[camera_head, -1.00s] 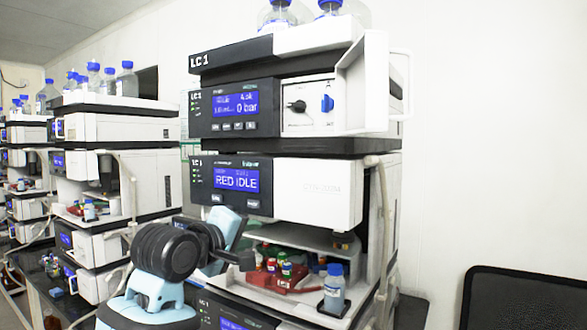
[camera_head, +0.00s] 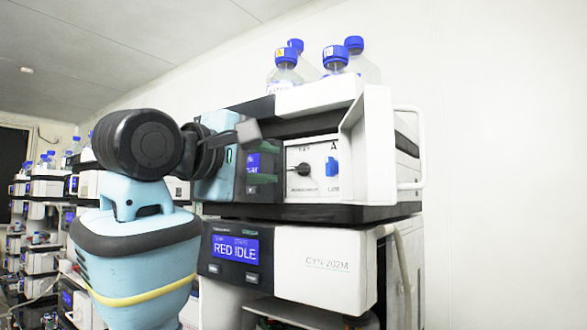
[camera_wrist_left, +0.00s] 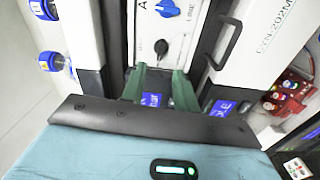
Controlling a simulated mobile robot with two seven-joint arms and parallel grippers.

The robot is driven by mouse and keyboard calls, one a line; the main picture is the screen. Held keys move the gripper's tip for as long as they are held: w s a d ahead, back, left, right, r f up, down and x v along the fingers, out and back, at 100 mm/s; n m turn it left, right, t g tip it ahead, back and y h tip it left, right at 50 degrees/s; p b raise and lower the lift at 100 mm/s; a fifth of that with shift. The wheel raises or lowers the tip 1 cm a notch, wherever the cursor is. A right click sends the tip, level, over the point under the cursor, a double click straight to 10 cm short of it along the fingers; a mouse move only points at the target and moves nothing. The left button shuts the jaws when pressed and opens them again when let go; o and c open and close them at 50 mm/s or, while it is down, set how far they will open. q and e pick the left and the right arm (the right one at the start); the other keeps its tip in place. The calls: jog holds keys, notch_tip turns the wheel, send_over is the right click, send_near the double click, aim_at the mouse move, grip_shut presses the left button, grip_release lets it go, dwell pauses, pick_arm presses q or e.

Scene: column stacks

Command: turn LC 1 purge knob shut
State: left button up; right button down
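The white valve panel (camera_head: 318,181) of the top module carries a round black knob (camera_head: 304,169) with a small pointer, and a blue knob (camera_head: 331,167) to its right. Their small labels are not clearly legible. In the left wrist view the black knob (camera_wrist_left: 161,46) lies just beyond my fingertips and the blue knob (camera_wrist_left: 167,8) is at the top edge. My left gripper (camera_head: 263,166) is in front of the module's display, left of the black knob. In the wrist view its green fingers (camera_wrist_left: 158,78) are spread apart with nothing between them. My right gripper is not in view.
A white side shield (camera_head: 379,145) and a white handle (camera_head: 419,148) stick out right of the panel. Blue-capped bottles (camera_head: 285,72) stand on top. The module below shows "RED IDLE" on its display (camera_head: 235,249). Other stacks (camera_head: 45,208) stand at far left.

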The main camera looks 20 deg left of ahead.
aim_at(295, 169)
pick_arm(q)
jog(key=x, duration=0.7)
jog(key=shift+w, duration=0.2)
jog(key=shift+f, duration=0.1)
jog(key=shift+c, duration=0.3)
grip_shut()
